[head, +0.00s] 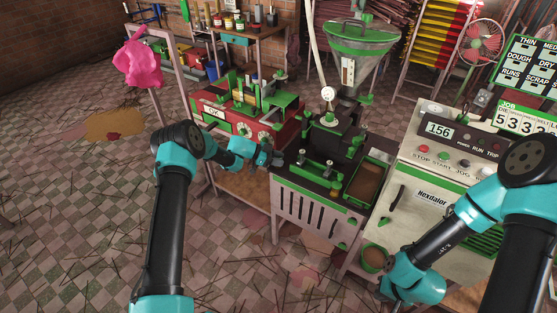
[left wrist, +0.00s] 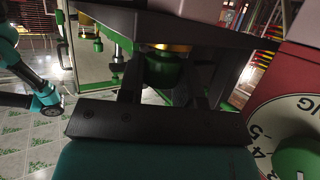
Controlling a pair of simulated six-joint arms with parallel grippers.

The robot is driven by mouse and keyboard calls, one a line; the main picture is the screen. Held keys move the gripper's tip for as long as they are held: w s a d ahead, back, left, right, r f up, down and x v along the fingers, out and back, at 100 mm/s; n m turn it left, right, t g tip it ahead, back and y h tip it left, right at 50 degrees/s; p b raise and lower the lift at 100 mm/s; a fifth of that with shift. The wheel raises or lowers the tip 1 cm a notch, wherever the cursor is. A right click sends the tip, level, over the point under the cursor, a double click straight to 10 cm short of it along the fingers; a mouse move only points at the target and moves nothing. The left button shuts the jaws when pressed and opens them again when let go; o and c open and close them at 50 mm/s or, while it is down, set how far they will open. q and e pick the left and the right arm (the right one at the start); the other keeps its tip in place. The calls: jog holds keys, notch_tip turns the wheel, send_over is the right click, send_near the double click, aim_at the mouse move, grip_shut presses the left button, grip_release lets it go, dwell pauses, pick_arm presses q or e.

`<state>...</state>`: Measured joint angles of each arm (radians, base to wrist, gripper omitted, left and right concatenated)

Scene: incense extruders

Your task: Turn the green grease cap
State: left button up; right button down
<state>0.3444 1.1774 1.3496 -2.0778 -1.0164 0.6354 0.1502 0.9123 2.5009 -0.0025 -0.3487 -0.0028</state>
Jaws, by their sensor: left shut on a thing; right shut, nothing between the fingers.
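The green grease cap (left wrist: 165,72) shows in the left wrist view, under a brass-coloured collar, between the dark fingers of my left gripper (left wrist: 168,88). The fingers are shut on it. In the head view my left gripper (head: 268,156) is at the left side of the extruder (head: 325,145), next to the red machine, and I cannot make out the cap there. My right gripper (head: 388,291) is low at the front, near the round brown-filled container, well apart from the cap. It is shut and empty; its fingertips are hard to see.
The red machine (head: 222,119) with white dials stands close left of my left gripper; a large numbered dial (left wrist: 285,135) is close in the left wrist view. The Hexdalor cabinet (head: 425,170) stands right. A brown-filled container (head: 375,258) sits low in front. The tiled floor is open at left.

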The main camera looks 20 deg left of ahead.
pick_arm(q)
jog(key=shift+m+g, duration=1.8)
jog(key=shift+g, duration=0.3)
jog(key=shift+h, duration=0.3)
jog(key=o, duration=0.9)
